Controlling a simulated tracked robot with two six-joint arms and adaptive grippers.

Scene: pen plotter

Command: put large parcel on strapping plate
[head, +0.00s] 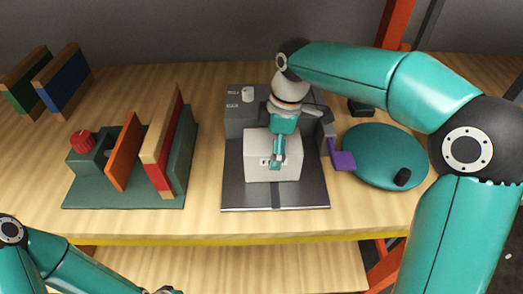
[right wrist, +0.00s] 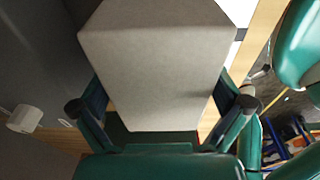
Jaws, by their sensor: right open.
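The large parcel (head: 287,172), a pale grey box with a small dark-marked label, sits on the dark strapping plate (head: 240,197), in front of a grey machine block. My right gripper (head: 278,157) is over the parcel from above. In the right wrist view the parcel (right wrist: 158,70) fills the space between the two open fingers (right wrist: 162,105), and whether they touch its sides is unclear. The parcel hides the middle of the plate. Only a tip of my left gripper (head: 166,290) shows at the bottom edge, below the table front.
The grey machine block (head: 238,122) with a white knob stands behind the plate. A purple piece (head: 342,159) and a teal round disc (head: 375,150) with a black knob are at right. A green stand (head: 120,197) with upright boards is at left. Table between stand and plate is clear.

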